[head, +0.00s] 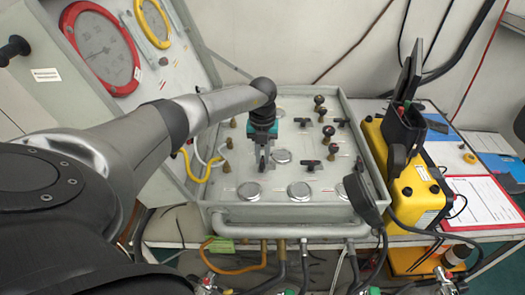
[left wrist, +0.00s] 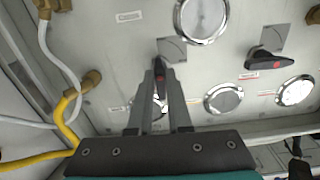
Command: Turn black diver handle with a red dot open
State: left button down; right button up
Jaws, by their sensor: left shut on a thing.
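The black diver handle with a red dot (left wrist: 160,72) shows in the left wrist view, between the fingertips of my left gripper (left wrist: 160,84). The fingers are shut on it, and it points roughly up and down in that view. In the head view my left gripper (head: 262,160) reaches down onto the left part of the grey air panel (head: 235,205) and hides most of this handle. A second black handle with a red mark (left wrist: 266,59) lies more crosswise to the right in the left wrist view. My right gripper is not in view.
Several brown knobs (head: 319,100) and other black handles (head: 311,165) stand on the panel's right half. Round gauges (head: 299,190) line its front. The raised lid with a red-rimmed gauge (head: 101,49) is at left. A yellow case (head: 415,190) stands at right.

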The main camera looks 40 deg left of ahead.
aim_at(262, 161)
pick_arm(q)
jog(key=c, duration=0.8)
grip_release()
jog(key=shift+c, duration=0.2)
jog(key=shift+r, duration=0.1)
notch_tip(262, 161, up, 15)
jog(key=b, duration=0.1)
